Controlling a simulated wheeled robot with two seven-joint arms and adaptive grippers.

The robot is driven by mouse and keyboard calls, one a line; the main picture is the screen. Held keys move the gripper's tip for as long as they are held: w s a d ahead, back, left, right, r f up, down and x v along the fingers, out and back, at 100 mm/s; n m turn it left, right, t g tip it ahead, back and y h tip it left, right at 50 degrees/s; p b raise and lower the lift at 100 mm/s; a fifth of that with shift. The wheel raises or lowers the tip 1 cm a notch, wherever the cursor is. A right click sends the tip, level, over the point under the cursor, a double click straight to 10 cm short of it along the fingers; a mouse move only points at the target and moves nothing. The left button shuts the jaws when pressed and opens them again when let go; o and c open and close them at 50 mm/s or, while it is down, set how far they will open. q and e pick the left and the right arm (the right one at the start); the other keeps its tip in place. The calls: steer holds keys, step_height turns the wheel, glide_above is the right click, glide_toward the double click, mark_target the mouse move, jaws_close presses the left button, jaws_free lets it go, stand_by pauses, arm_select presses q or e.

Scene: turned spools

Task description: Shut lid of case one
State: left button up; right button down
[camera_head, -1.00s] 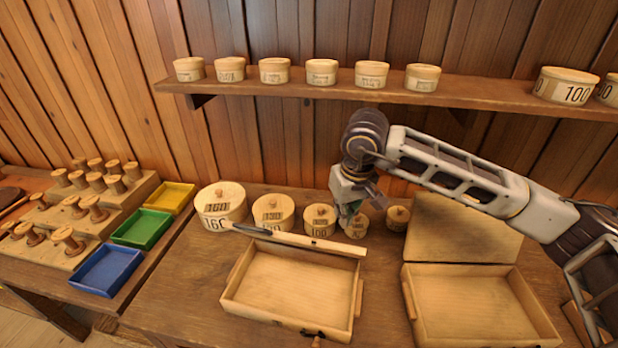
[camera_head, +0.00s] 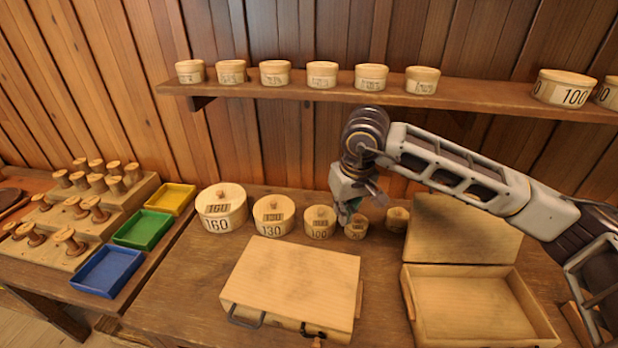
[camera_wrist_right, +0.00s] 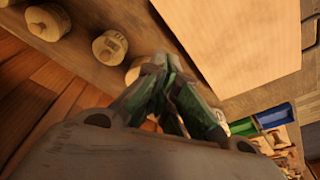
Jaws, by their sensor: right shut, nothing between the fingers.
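The left wooden case (camera_head: 290,275) stands on the bench with its pale lid down over the box. A metal handle (camera_head: 246,318) and a dark clasp (camera_head: 314,330) show at its front. A second case (camera_head: 482,308) to the right has its lid (camera_head: 462,230) standing open, leaning back. No label shows which is case one. My right gripper (camera_head: 348,215) is shut and empty, above the area behind the left case, by the small round boxes. In the right wrist view its fingers (camera_wrist_right: 163,70) are together, with a pale flat board, apparently the lid (camera_wrist_right: 235,40), beside them.
Round boxes marked 160 (camera_head: 221,208), 130 (camera_head: 273,216) and 100 (camera_head: 320,222) and smaller ones line the bench behind the cases. A shelf (camera_head: 300,88) above holds more boxes. Yellow (camera_head: 171,198), green (camera_head: 143,229) and blue (camera_head: 107,271) trays and spools (camera_head: 96,182) are at left.

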arm_select(q)
step_height(320, 180, up, 3)
steer(key=p, duration=0.2)
steer(key=shift+f+p, duration=0.15)
steer(key=shift+p, duration=0.2)
arm_select(e)
step_height(320, 180, up, 7)
steer(key=shift+r, duration=0.2)
stand_by(0.4)
arm_select(q)
steer(key=shift+a, duration=0.15)
